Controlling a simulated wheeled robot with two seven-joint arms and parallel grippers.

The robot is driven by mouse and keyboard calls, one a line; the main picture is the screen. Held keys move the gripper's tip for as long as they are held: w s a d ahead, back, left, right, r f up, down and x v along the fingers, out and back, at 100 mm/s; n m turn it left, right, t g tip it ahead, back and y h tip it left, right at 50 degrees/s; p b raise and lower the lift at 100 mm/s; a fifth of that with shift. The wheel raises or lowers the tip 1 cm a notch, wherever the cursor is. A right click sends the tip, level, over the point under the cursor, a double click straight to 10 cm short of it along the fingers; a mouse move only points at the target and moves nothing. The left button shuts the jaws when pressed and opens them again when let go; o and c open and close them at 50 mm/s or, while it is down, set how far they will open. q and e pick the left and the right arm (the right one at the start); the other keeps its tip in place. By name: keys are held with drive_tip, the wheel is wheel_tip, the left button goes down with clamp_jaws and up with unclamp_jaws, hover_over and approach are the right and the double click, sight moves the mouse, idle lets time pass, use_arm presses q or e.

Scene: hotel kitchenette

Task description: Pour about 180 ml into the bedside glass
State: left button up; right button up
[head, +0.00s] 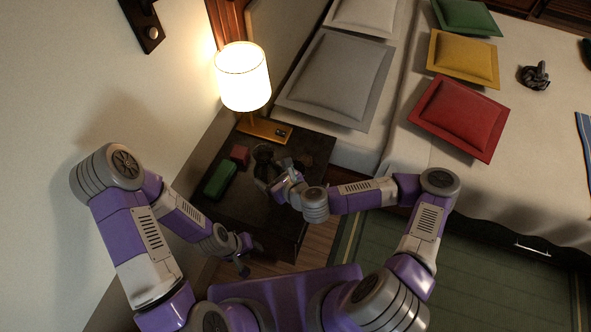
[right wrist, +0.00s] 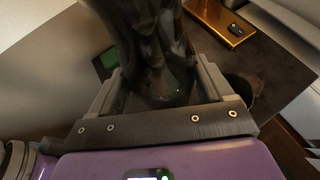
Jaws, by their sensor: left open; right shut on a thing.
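A dark, see-through carafe (right wrist: 150,45) fills the top middle of the right wrist view, between the two fingers of my right gripper (right wrist: 160,82). My right gripper is shut on it; in the head view the gripper (head: 279,180) is over the bedside table (head: 233,217), with the dark carafe (head: 263,160) beside it. Whether the carafe is tilted, I cannot tell. A dark round vessel (right wrist: 243,88), perhaps the glass, shows right of the fingers; its contents cannot be made out. My left gripper (head: 244,268) is open and empty, low near the table's front.
A lit lamp (head: 243,78) stands at the table's back on a gold base (right wrist: 220,22). A green box (head: 220,180) and a small red box (head: 239,154) lie on the table's left. The bed (head: 540,150) with cushions is to the right; a wall is left.

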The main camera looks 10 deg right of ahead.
drive_tip(key=shift+s+a+f+n+g+y+b, duration=0.95)
drive_tip(key=shift+s+a+n+g+y+b, duration=1.65)
drive_tip(key=shift+s+n+g, duration=2.4)
drive_tip(key=w+d+f+m+t+h+b, duration=0.2)
drive_tip(key=w+d+f+m+t+b, duration=0.2)
drive_tip(key=d+f+m+t, duration=0.2)
drive_tip(key=d+t, duration=0.2)
drive_tip(key=d, duration=0.1)
drive_tip(key=shift+w+f+m, duration=0.15)
drive_tip(key=shift+w+m, duration=0.05)
drive_tip(key=shift+m, duration=0.2)
drive_tip(key=shift+d, duration=0.1)
